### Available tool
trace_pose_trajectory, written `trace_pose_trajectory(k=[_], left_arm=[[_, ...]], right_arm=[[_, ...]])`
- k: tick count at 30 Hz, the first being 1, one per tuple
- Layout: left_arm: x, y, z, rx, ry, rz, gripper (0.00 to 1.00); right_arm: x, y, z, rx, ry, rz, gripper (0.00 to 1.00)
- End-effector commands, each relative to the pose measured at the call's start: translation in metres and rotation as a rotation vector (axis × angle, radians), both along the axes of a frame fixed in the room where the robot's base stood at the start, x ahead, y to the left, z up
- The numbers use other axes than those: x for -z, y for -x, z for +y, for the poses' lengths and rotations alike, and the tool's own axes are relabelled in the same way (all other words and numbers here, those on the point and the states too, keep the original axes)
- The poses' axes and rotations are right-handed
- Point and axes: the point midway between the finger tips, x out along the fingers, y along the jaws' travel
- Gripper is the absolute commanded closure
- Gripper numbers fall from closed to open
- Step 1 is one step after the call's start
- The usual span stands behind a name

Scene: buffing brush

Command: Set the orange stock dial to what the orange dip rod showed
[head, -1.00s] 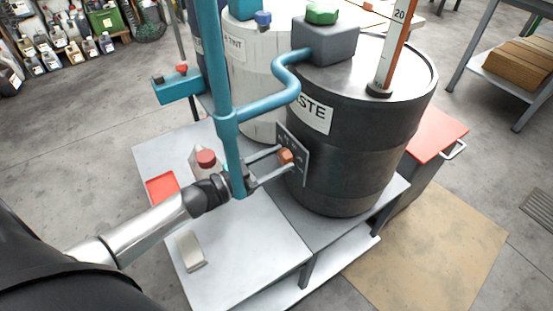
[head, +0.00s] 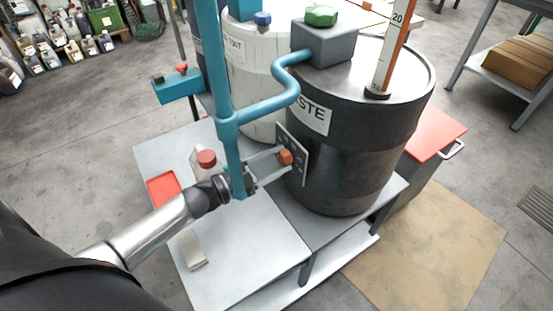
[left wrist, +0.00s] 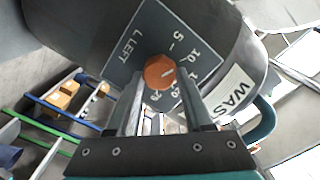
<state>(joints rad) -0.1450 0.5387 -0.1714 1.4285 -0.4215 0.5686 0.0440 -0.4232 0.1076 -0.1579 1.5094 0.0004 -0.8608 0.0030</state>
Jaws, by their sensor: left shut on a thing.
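The orange stock dial (head: 285,157) is a small knob on a dark plate (head: 296,165) on the side of the black drum (head: 345,150). My left gripper (head: 282,160) is shut on it, one finger on each side. In the left wrist view the dial (left wrist: 160,72) sits between the fingertips. Its pale pointer mark points right, roughly toward the 10–15 side; the exact value is unclear. The plate reads "L LEFT" with 5, 10 and higher numbers, partly hidden by a finger. The orange dip rod (head: 399,38) stands upright in the drum top, with "20" near its upper visible part.
A teal pipe (head: 265,108) passes close above my left gripper. A white drum (head: 250,65) stands behind. A red-capped bottle (head: 206,160), a red tray (head: 163,187) and a pale block (head: 191,250) are on the grey bench (head: 235,255). A red cabinet (head: 435,135) is at right.

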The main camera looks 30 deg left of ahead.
Motion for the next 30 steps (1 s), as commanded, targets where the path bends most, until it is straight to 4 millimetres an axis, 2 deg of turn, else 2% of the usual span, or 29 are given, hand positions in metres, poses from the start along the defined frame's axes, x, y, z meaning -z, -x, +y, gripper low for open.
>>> trace_pose_trajectory(k=[10, 25, 26, 30], left_arm=[[0.0008, 0.0008, -0.0007, 0.001, -0.111, -0.065, 1.0], [0.0008, 0.0009, -0.0009, 0.001, -0.125, -0.073, 1.0], [0.0008, 0.0007, -0.0008, 0.001, -0.125, -0.073, 0.46], [0.0007, 0.0006, -0.0007, 0.001, -0.125, -0.073, 0.3]], right_arm=[[0.0015, 0.0019, -0.0008, -0.002, 0.002, 0.004, 0.5], [0.0015, 0.0013, -0.0008, -0.003, 0.002, 0.003, 0.5], [0.0015, 0.0013, -0.0008, -0.003, 0.002, 0.003, 0.5], [0.0015, 0.0013, -0.0009, -0.003, 0.002, 0.003, 0.5]])
